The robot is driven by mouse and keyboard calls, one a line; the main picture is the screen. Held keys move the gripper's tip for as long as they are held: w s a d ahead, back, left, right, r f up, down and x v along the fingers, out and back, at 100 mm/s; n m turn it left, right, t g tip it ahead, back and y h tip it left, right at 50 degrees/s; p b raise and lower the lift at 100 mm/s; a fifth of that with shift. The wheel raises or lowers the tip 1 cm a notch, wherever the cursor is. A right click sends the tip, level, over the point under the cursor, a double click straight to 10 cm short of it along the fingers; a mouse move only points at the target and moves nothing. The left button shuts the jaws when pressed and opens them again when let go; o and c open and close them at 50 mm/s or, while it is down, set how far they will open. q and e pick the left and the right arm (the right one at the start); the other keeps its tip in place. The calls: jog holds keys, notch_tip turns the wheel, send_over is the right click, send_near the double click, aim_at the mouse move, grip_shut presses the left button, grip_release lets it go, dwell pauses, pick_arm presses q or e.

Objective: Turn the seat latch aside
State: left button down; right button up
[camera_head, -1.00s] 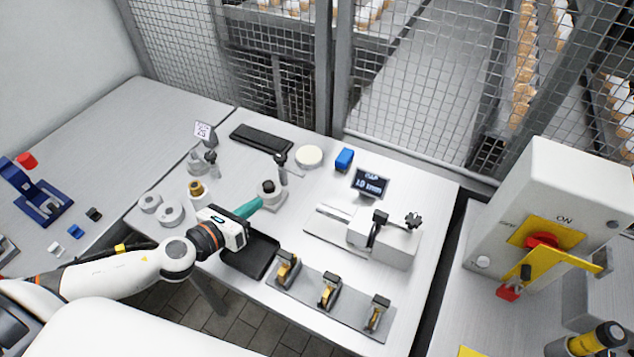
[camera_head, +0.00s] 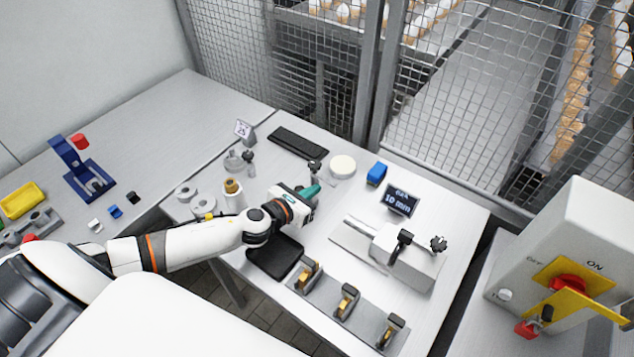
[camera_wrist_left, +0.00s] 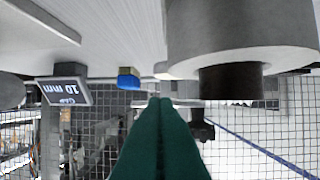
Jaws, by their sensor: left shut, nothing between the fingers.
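My left gripper (camera_head: 313,191) has teal fingers and is shut with nothing between them. It points to the back right over the middle of the table and hides most of the round grey seat seen there earlier. A small post with a black knob (camera_head: 315,167), perhaps the seat latch, stands just behind the fingertips. In the left wrist view the shut fingers (camera_wrist_left: 162,102) are beside a grey cylinder with a dark core (camera_wrist_left: 235,82), probably the seat. A dark part (camera_wrist_left: 200,125) shows partly behind them. I cannot tell whether they touch anything. My right gripper is not in view.
A white disc (camera_head: 343,165), a blue block (camera_head: 376,174) and a 10 mm display (camera_head: 402,200) lie beyond the gripper. A clamp fixture (camera_head: 405,248) stands to the right. A black mat (camera_head: 262,262) and a tool rack (camera_head: 335,312) are nearer. Mesh fencing (camera_head: 460,110) borders the back.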

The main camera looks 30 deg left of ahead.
aim_at(328, 179)
pick_arm(q)
jog(key=shift+w+d, duration=0.25)
jog(key=shift+w, duration=0.75)
jog(key=shift+w+d+r+p, duration=0.15)
jog(key=shift+w+d+p, duration=0.05)
jog(key=shift+w+p, duration=0.25)
jog(key=shift+s, duration=0.1)
